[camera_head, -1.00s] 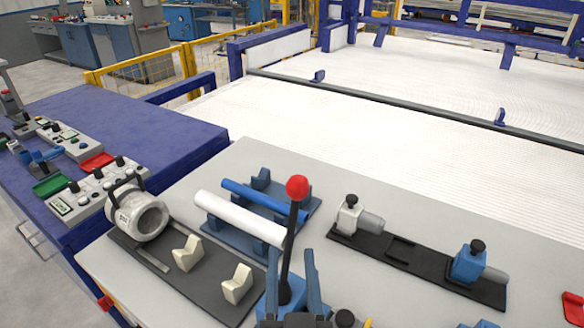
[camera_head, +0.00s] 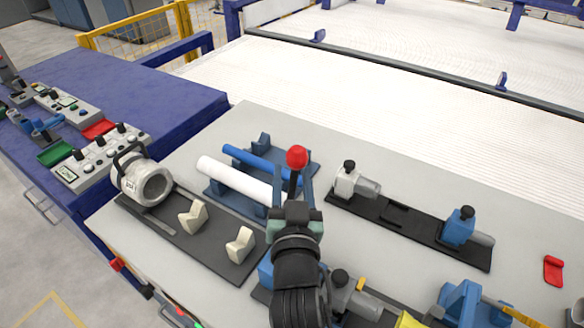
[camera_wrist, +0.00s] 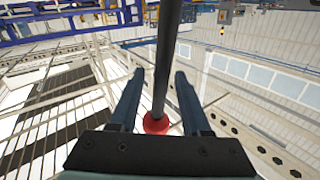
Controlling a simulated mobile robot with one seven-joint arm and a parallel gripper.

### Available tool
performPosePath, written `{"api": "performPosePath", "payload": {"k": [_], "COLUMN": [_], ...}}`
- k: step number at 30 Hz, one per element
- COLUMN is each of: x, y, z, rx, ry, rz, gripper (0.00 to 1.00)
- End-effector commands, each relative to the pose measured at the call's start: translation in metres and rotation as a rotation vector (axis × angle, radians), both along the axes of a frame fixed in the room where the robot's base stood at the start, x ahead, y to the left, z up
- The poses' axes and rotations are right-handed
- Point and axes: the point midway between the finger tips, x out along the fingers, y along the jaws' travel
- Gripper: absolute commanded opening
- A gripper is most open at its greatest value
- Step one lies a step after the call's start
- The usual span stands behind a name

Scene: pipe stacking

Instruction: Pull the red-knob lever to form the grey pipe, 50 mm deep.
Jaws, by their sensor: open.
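The lever has a round red knob (camera_head: 297,157) on a dark rod and stands upright at mid-table in the head view. My gripper (camera_head: 294,182) is at the lever, below or around the knob. In the wrist view my gripper (camera_wrist: 160,76) is open, with one finger on each side of the dark rod (camera_wrist: 167,55). The red knob (camera_wrist: 156,123) shows near the gripper's palm there. A short grey pipe (camera_head: 366,301) sits by a grey clamp (camera_head: 340,285) at the bottom. My arm hides the lever's lower part.
White and blue tubes lie on a blue rack (camera_head: 252,207) left of the lever. A black rail (camera_head: 409,226) at right carries a grey and a blue holder with grey stubs. A dark plate (camera_head: 226,245) with cream V-blocks and a ring is at left.

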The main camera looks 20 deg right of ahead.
Motion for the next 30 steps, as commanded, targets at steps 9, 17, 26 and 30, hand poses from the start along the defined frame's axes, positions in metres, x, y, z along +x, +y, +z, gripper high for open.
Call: {"api": "performPosePath", "payload": {"k": [9, 17, 26, 30], "x": [0.0121, 0.0118, 0.0117, 0.0116], "y": [-0.0048, -0.0045, -0.0045, -0.0044], "z": [0.0002, 0.0001, 0.0000, 0.0000], "rx": [0.000, 0.000, 0.000, 0.000], "ry": [-0.001, -0.001, 0.000, 0.000], "rz": [-0.001, -0.001, -0.001, -0.001], "gripper": [0.47, 0.29, 0.00, 0.00]}}
